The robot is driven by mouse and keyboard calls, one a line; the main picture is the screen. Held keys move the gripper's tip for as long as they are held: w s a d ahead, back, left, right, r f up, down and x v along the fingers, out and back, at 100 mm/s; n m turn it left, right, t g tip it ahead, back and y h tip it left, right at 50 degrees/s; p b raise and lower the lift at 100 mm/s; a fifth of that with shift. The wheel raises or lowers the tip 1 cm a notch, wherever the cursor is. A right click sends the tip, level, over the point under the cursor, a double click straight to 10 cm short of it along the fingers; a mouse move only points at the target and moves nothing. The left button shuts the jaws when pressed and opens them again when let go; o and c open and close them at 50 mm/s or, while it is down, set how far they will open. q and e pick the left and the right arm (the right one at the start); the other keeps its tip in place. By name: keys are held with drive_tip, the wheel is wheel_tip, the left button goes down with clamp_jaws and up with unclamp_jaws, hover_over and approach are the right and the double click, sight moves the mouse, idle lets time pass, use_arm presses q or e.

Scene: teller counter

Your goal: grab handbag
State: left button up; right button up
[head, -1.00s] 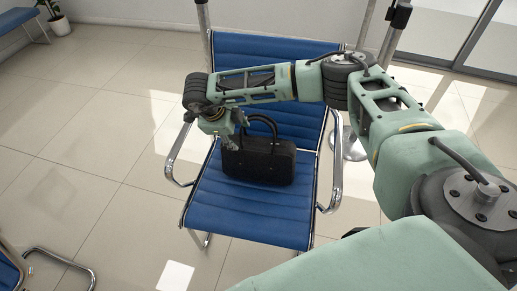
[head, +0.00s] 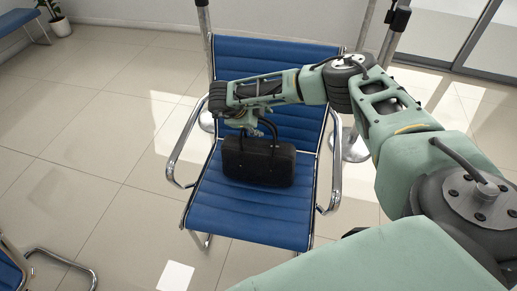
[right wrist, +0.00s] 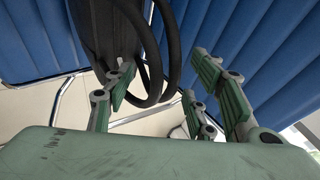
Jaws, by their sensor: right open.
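A black handbag (head: 258,165) stands upright on the blue seat of a chair (head: 250,213). My right gripper (head: 250,128) is just above the bag, at its handles. In the right wrist view the gripper (right wrist: 163,90) is open, with a green finger on the left and two on the right. The bag's dark body (right wrist: 106,30) shows at the top, and its looped handles (right wrist: 172,45) hang in the gap between the fingers. I cannot tell whether the fingers touch them. My left gripper is not in view.
The chair has chrome armrests (head: 334,170) on both sides and a blue backrest (head: 275,45) behind the bag. Posts with round bases (head: 354,150) stand behind the chair. Another chair (head: 12,270) is at the lower left. The tiled floor on the left is clear.

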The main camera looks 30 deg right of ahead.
clamp_jaws()
idle(0.4)
drive_tip(key=shift+s, duration=0.1)
idle(0.3)
